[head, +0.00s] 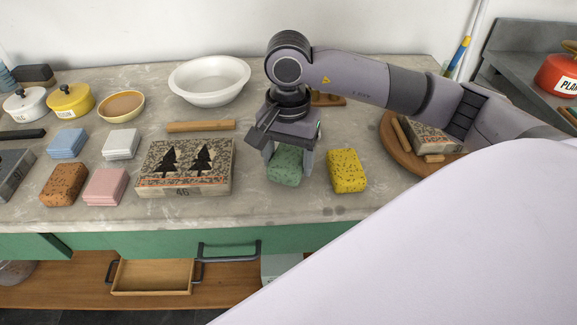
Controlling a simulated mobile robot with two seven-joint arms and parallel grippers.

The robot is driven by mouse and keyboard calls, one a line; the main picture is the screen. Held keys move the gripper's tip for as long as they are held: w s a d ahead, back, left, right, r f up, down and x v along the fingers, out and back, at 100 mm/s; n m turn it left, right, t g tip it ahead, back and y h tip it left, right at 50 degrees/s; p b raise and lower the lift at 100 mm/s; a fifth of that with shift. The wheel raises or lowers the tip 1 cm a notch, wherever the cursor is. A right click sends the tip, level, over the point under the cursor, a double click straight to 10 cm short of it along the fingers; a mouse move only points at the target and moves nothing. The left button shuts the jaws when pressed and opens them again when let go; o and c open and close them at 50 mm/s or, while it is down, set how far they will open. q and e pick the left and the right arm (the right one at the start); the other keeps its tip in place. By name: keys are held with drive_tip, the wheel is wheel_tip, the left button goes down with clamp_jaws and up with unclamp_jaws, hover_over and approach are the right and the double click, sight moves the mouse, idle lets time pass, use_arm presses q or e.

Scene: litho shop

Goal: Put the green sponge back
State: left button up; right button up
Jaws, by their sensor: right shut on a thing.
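The green sponge (285,167) is on or just above the grey stone counter, between the litho stone with two trees and the yellow sponge (347,171). I cannot tell whether its underside touches the counter. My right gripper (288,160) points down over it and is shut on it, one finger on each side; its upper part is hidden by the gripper. My left gripper is not in view.
The litho stone (184,182) lies close on the left. Orange (63,185), pink (105,187), blue (67,143) and white (121,144) blocks sit farther left. A white bowl (209,80) stands behind. A round wooden board (397,150) is right. The counter's front strip is clear.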

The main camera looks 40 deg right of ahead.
sight(288, 168)
wheel_tip(288, 168, down, 3)
drive_tip(key=shift+f, duration=0.1)
drive_tip(key=shift+f, duration=0.2)
drive_tip(key=o, duration=0.9)
drive_tip(key=shift+r, duration=0.15)
drive_tip(key=shift+o, duration=0.2)
